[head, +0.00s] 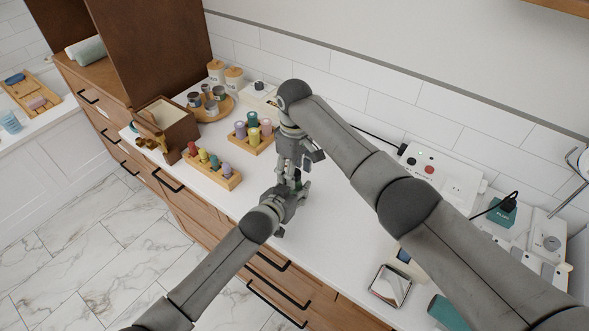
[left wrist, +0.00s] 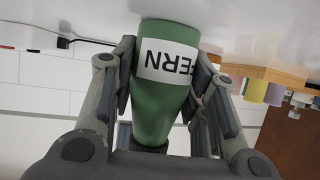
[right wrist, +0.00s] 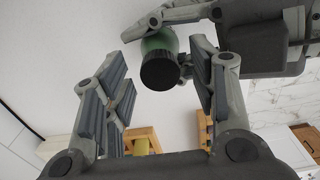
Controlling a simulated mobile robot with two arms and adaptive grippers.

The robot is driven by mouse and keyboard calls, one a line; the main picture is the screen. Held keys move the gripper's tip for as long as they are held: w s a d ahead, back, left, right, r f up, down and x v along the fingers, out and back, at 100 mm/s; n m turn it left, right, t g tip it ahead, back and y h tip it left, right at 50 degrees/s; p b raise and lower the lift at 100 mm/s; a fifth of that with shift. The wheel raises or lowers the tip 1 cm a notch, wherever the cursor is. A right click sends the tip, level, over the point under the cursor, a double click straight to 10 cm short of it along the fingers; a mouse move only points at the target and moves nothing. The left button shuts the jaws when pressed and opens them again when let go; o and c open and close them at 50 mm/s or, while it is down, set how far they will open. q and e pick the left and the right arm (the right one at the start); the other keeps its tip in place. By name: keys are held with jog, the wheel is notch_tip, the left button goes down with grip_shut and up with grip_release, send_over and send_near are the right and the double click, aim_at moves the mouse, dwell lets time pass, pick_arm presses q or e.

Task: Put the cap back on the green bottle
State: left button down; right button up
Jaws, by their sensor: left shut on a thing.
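My right gripper (head: 298,163) points down above the bottle. It is open, with its fingers (right wrist: 160,75) apart on either side of the cap. The arms mostly hide the bottle in the head view.
Two wooden racks (head: 213,178) of coloured bottles stand left of my grippers. A wooden box (head: 165,122) and a round tray (head: 212,108) with jars are farther left. A socket panel (head: 440,175) is at the wall, and a small mirror-like tray (head: 390,286) lies near the front edge.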

notch_tip(320, 180, up, 12)
dwell(0.6)
pick_arm(q)
jog(key=c, duration=0.8)
grip_release()
jog(key=shift+o, duration=0.2)
jog(key=v, duration=1.2)
jog(key=shift+f, duration=0.1)
